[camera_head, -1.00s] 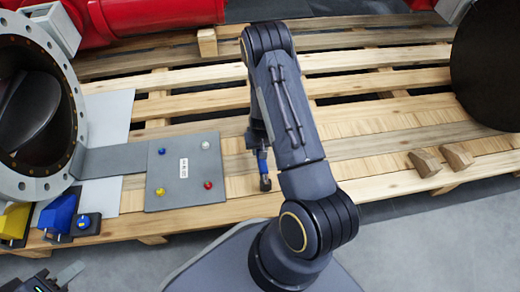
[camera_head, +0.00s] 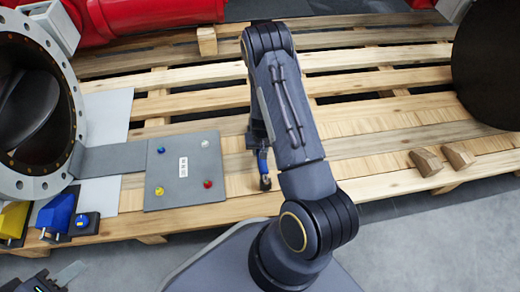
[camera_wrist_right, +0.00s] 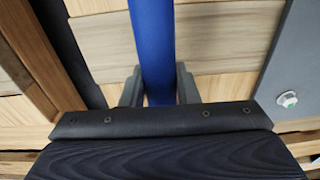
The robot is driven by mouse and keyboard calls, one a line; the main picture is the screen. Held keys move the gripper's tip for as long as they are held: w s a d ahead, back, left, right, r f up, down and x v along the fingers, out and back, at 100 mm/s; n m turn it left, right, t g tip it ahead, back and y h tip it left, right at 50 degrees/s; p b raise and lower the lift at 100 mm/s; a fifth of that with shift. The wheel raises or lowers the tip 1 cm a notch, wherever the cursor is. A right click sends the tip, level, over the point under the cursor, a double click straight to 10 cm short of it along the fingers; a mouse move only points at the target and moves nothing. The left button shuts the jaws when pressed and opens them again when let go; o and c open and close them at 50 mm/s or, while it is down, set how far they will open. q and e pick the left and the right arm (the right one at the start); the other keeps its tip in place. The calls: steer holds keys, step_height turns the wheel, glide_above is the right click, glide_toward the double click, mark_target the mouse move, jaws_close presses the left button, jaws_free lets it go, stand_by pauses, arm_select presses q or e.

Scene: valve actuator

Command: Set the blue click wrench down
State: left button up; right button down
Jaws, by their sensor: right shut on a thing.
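The blue click wrench (camera_head: 263,161) shows in the head view beside my right arm, with its dark end low over the pallet boards. In the right wrist view its blue shaft (camera_wrist_right: 152,45) runs between the two fingers of my right gripper (camera_wrist_right: 158,88), which is shut on it. The arm hides most of the wrench and this gripper in the head view. I cannot tell whether the wrench touches the wood. My left gripper (camera_head: 62,277) is partly in view at the bottom left corner, apart from the wrench; its opening is unclear.
A grey plate (camera_head: 184,188) with coloured knobs lies left of the wrench. A large grey flanged valve body (camera_head: 55,172) stands at the left, with blue (camera_head: 59,212) and yellow (camera_head: 14,222) blocks before it. Wooden wedges (camera_head: 426,162) lie at the right. Pallet boards between are clear.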

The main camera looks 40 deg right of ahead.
steer(key=shift+f+b, duration=0.45)
steer(key=shift+f, duration=0.2)
steer(key=c, duration=1)
jaws_free()
steer(key=shift+c, duration=0.2)
steer(key=shift+r, duration=0.1)
steer(key=r+p, duration=0.1)
steer(key=r, duration=0.1)
steer(key=r+p, duration=0.1)
steer(key=r, duration=0.1)
steer(key=r+p, duration=0.1)
steer(key=r, duration=0.2)
steer(key=shift+s+r+p, duration=0.1)
steer(key=shift+s+p, duration=0.15)
steer(key=shift+p, duration=0.1)
steer(key=shift+r, duration=0.25)
